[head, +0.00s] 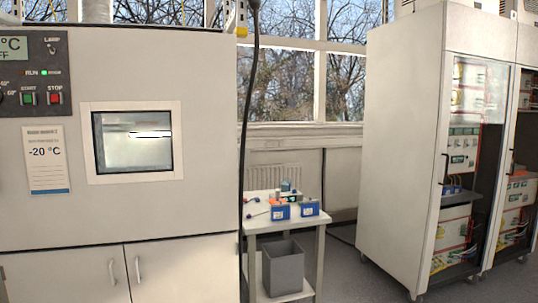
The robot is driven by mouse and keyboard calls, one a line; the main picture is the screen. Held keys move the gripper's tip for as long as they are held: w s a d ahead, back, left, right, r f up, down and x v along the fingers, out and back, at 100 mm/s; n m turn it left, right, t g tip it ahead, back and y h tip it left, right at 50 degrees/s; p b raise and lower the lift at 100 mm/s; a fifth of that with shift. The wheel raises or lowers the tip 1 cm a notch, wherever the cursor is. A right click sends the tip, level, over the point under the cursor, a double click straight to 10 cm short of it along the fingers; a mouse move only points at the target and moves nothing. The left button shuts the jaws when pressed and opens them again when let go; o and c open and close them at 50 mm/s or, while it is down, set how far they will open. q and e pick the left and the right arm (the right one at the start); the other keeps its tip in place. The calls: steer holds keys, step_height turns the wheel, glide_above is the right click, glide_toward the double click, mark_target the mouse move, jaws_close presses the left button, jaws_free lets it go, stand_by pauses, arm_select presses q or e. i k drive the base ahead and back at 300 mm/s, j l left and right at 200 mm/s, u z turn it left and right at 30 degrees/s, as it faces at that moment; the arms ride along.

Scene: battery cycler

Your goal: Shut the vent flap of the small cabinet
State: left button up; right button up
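A large beige chamber (200,215) fills the left of the head view. It has a square window (133,140), a control panel (34,75) with a green START and a red STOP button, and a label reading -20 °C (47,160). Two closed doors with handles (125,270) sit along its bottom. I cannot tell whether this is the small cabinet. I see no vent flap that I can make out. Neither of my grippers is in view.
A small white table (262,226) with blue boxes (280,212) stands right of the chamber, a grey bin (283,268) on its lower shelf. Tall cabinets with glass doors (400,140) stand at the right. A black cable (250,100) hangs beside the chamber.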

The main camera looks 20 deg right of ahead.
mark_target(247, 157)
steer(key=i+l, duration=0.15)
steer(key=l, duration=0.2)
steer(key=i+l, duration=0.1)
steer(key=l, duration=0.25)
steer(key=i+l, duration=0.15)
steer(key=l, duration=0.2)
steer(key=i+l, duration=0.15)
steer(key=l, duration=0.2)
steer(key=i+l, duration=0.15)
steer(key=l, duration=0.15)
steer(key=i+l+z, duration=0.55)
steer(key=i+z, duration=0.15)
steer(key=i+l+z, duration=0.15)
steer(key=i, duration=0.7)
steer(key=i+l+z, duration=0.2)
steer(key=i, duration=0.65)
steer(key=i+u, duration=0.4)
steer(key=i+l+u, duration=0.25)
steer(key=u, duration=0.15)
steer(key=i+l+u, duration=0.8)
steer(key=k+j, duration=0.05)
